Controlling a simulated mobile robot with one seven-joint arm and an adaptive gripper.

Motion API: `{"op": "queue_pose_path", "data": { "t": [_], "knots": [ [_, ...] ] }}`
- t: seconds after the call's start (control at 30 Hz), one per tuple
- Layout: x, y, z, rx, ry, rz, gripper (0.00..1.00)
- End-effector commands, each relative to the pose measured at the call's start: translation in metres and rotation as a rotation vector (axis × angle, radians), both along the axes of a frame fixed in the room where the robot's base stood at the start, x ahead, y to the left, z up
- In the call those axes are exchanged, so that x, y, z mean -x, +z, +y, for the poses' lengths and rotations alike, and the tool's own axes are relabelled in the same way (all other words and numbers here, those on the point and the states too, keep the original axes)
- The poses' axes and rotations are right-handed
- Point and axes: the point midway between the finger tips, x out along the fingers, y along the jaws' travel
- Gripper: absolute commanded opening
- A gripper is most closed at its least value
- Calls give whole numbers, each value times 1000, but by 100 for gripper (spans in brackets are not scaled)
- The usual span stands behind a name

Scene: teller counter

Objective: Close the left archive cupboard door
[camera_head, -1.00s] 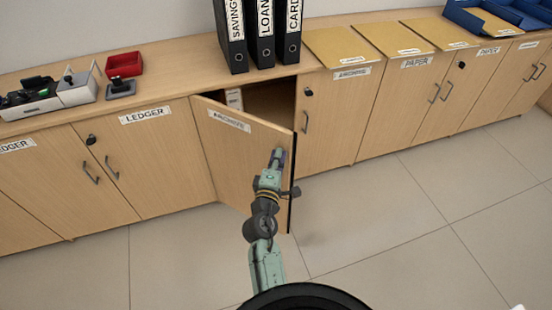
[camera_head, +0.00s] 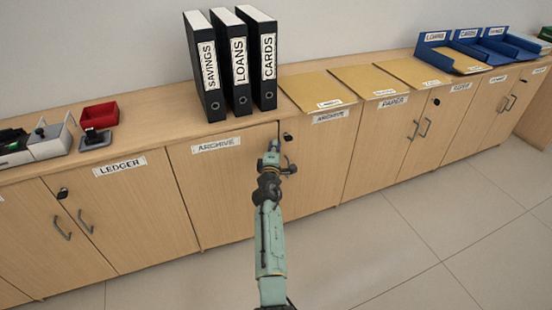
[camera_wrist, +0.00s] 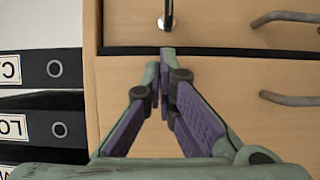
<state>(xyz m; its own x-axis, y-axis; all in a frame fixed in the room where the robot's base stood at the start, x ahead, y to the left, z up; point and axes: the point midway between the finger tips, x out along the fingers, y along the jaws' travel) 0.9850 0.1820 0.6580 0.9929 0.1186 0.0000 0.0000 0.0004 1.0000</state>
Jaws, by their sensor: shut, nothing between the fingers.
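The left archive cupboard door (camera_head: 220,190), labelled ARCHIVE, lies flush or nearly flush with the cupboard front in the head view. In the wrist view its wooden face (camera_wrist: 240,85) fills the lower part, with a dark seam between it and the right archive door (camera_wrist: 215,22). The right archive door (camera_head: 312,170) looks shut in the head view. My gripper (camera_head: 274,146) is at the upper right edge of the left door. In the wrist view my gripper (camera_wrist: 165,75) is shut and empty, its tips close to the seam; contact is unclear.
Black binders (camera_head: 236,65) stand on the counter (camera_head: 150,125) above the left door. Yellow folders (camera_head: 318,90) lie to their right. A lock with a key (camera_wrist: 167,20) and two handles (camera_wrist: 290,98) show in the wrist view. The floor (camera_head: 400,250) in front is clear.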

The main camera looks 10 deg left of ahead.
Motion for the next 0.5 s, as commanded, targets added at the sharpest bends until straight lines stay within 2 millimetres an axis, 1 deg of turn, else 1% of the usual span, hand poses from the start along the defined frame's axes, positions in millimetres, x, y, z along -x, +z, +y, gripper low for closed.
{"op": "queue_pose_path", "data": {
  "t": [0.03,0.2,0.5],
  "knots": [
    [-7,0,0,0,13,0,0],
    [-21,1,8,2,60,-1,0],
    [-30,2,15,1,91,-2,0]
  ]
}}
